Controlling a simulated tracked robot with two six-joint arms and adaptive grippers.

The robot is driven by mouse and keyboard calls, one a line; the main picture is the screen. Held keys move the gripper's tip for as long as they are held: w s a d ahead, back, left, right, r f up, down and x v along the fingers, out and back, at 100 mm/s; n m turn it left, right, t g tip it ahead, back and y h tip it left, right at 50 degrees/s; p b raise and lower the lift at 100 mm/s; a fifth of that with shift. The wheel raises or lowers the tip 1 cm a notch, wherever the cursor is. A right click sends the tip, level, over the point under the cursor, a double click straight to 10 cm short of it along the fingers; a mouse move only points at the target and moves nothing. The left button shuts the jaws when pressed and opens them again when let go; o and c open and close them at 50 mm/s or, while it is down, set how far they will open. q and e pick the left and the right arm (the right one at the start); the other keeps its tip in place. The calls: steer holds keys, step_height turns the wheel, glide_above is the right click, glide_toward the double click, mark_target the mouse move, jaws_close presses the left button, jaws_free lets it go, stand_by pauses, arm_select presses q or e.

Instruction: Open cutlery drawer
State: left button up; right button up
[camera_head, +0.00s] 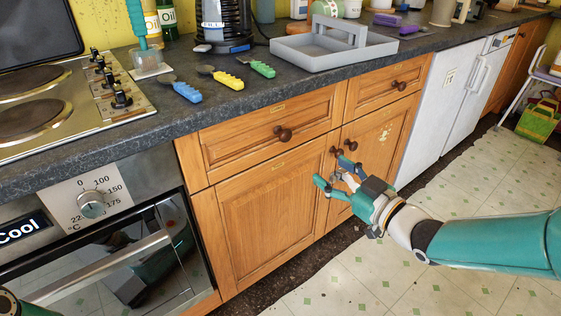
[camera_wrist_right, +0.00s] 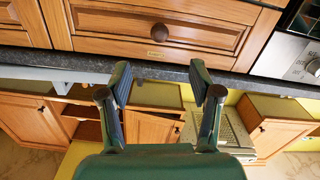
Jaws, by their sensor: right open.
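A wide wooden drawer (camera_head: 270,134) with a round dark knob (camera_head: 283,133) is shut below the countertop, right of the oven. A narrower drawer (camera_head: 385,88) beside it is also shut. Their labels are too small to read, so I cannot tell which one is for cutlery. My right gripper (camera_head: 330,163) is open and empty in front of the cabinet doors, below and right of the wide drawer's knob. In the right wrist view, upside down, the wide drawer's knob (camera_wrist_right: 158,34) lies beyond the open fingers (camera_wrist_right: 163,84), not touching them. My left gripper is out of view.
The countertop (camera_head: 190,115) holds three utensils with blue, yellow and green handles and a grey caddy (camera_head: 335,48). An oven (camera_head: 110,240) stands at the left and a white appliance (camera_head: 440,95) at the right. Lower cabinet doors (camera_head: 265,215) are shut. The floor in front is clear.

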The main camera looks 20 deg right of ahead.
mark_target(288, 137)
steer(key=shift+n, duration=0.3)
steer(key=x, duration=0.5)
steer(key=r+b+x, duration=0.1)
steer(key=x, duration=1)
steer(key=shift+w+a+r+b, duration=0.15)
steer(key=shift+a+b, duration=0.05)
steer(key=shift+b, duration=0.15)
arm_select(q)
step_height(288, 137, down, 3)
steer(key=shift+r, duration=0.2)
